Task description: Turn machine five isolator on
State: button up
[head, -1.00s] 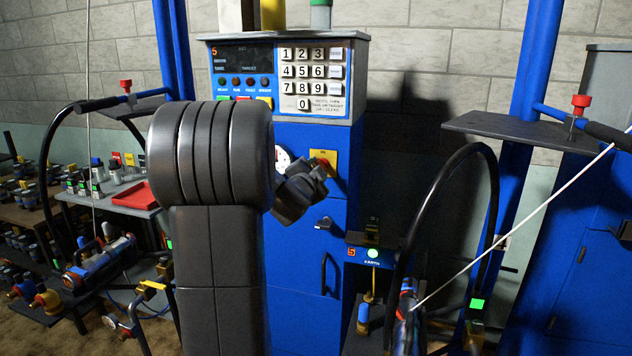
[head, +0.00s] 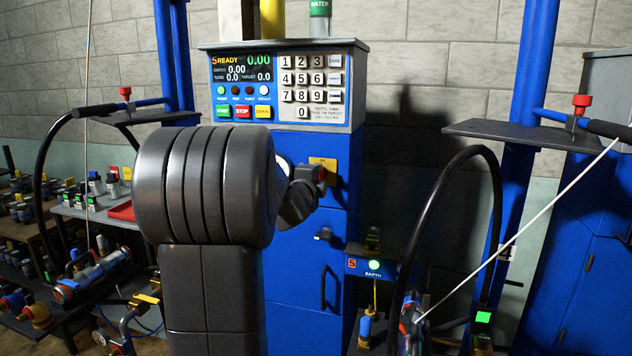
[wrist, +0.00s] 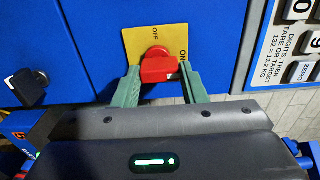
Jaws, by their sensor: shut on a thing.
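The machine five isolator is a red knob (wrist: 158,66) on a yellow plate (wrist: 140,42) marked OFF and ON, on the blue cabinet front. In the wrist view the green fingers of my gripper (wrist: 155,85) stand on either side of the knob, shut on it. A pale mark on the knob sits on the side nearer the ON label. In the head view the yellow plate (head: 326,163) is partly hidden behind my gripper (head: 318,180). The machine's display (head: 242,68) above is lit and reads 5 READY with 0.00.
A keypad (head: 312,80) is beside the display. A dark latch (wrist: 27,82) projects from the cabinet near the isolator. A box marked 5 EARTH (head: 372,266) shows a green light lower right. A black hose (head: 440,200) and a grey shelf (head: 480,133) stand to the right.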

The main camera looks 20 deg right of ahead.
dwell(0.4)
jog(key=o, duration=1)
jog(key=v, duration=1.3)
jog(key=shift+s+a, duration=0.25)
jog(key=shift+s, duration=0.05)
jog(key=x, duration=1.4)
jog(key=shift+s, duration=0.1)
